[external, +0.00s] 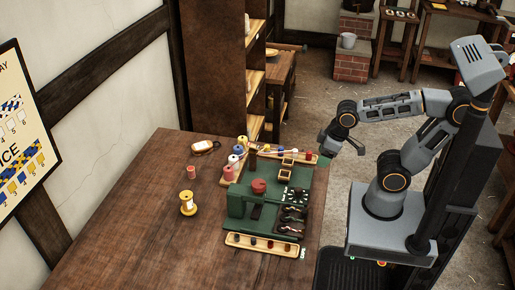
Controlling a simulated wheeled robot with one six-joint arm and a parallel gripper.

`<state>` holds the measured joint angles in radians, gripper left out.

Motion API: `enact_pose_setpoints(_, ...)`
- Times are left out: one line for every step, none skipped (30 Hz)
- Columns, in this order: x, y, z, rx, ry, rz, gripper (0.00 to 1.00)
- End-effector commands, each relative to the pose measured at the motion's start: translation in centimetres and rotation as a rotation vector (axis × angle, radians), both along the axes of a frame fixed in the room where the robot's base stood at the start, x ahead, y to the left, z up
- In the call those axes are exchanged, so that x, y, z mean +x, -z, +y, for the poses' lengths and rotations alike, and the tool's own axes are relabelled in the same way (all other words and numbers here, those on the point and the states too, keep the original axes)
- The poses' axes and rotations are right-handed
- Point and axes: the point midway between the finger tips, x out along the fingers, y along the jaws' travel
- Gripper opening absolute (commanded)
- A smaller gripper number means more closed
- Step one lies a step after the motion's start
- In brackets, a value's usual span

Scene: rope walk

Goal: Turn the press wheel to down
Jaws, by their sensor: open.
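A dark green bench unit (281,179) lies at the right edge of the brown wooden table (125,215). A round red part (259,186), which looks like the press wheel, sits on top of its raised green body. Its setting is too small to read. My gripper (327,147) is open, near the unit's far right corner, up and to the right of the red part and apart from it. I see nothing held in it.
A yellow spool (187,203), a small red spool (191,172) and a yellow-and-white object (203,147) stand left of the unit. Several coloured spools (236,160) line its far left side. A wooden tray (262,245) lies along its near edge. The table's left part is clear.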

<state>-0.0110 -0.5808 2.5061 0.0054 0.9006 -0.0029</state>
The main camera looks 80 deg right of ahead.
Motion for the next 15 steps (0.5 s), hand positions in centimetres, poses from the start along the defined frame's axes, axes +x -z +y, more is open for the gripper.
enact_pose_setpoints(0.0, -0.1, 0.2, 0.0, -0.01, 0.008, 0.69)
enact_pose_setpoints(0.0, 0.1, 0.4, 0.0, -0.016, 0.021, 0.72)
enact_pose_setpoints(0.1, 0.4, 0.7, -0.001, -0.027, 0.043, 0.76)
enact_pose_setpoints(0.3, 0.6, 0.9, -0.001, -0.038, 0.061, 0.78)
enact_pose_setpoints(0.7, 0.5, 1.3, -0.002, -0.05, 0.076, 0.78)
enact_pose_setpoints(1.6, 0.3, 1.8, -0.005, -0.069, 0.094, 0.78)
enact_pose_setpoints(2.4, 0.0, 2.3, -0.005, -0.084, 0.106, 0.78)
enact_pose_setpoints(3.5, -0.4, 2.8, -0.009, -0.106, 0.119, 0.78)
enact_pose_setpoints(5.0, -1.0, 3.7, -0.02, -0.162, 0.14, 0.78)
enact_pose_setpoints(6.2, -1.5, 4.5, -0.035, -0.231, 0.156, 0.78)
enact_pose_setpoints(7.6, -2.0, 5.3, -0.052, -0.315, 0.17, 0.78)
enact_pose_setpoints(9.3, -2.6, 6.5, -0.08, -0.451, 0.189, 0.78)
enact_pose_setpoints(10.7, -3.0, 7.4, -0.102, -0.565, 0.201, 0.78)
enact_pose_setpoints(11.8, -3.4, 8.2, -0.123, -0.678, 0.212, 0.78)
enact_pose_setpoints(13.2, -3.8, 9.2, -0.149, -0.824, 0.222, 0.78)
